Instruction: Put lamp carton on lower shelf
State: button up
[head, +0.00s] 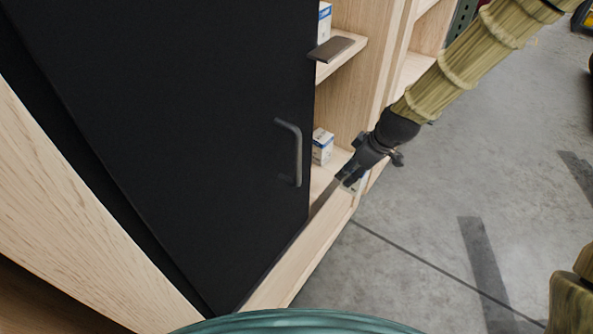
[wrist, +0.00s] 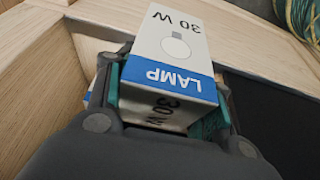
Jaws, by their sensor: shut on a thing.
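The lamp carton (wrist: 172,70), white with a blue band reading LAMP and 30 W, is gripped between the two teal finger pads of my gripper (wrist: 163,105) in the wrist view. In the head view my gripper (head: 350,179) is at the cabinet opening, by the front edge of the lower shelf (head: 319,184). The held carton shows only as a small pale patch there, partly hidden by the fingers. Whether it touches the shelf I cannot tell.
Another white and blue carton (head: 322,147) stands on the lower shelf, farther back. A black door (head: 190,130) with a handle (head: 297,150) covers the cabinet's left part. An upper shelf (head: 345,57) holds a carton (head: 324,22).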

jog(key=shift+w+a+f+b, duration=0.55)
jog(key=shift+a+f, duration=0.25)
jog(key=shift+a, duration=1.6)
jog(key=shift+w+a+f+b, duration=0.45)
jog(key=shift+a+f, duration=0.4)
jog(key=shift+a, duration=1.5)
jog(key=shift+w+a+f+b, duration=0.55)
jog(key=shift+a+f, duration=0.25)
jog(key=shift+a, duration=1.6)
jog(key=shift+f, duration=0.1)
jog(key=o, duration=1.1)
jog(key=shift+c, duration=0.2)
jog(key=p+v, duration=0.2)
jog(key=v, duration=1)
jog(key=shift+p, duration=0.35)
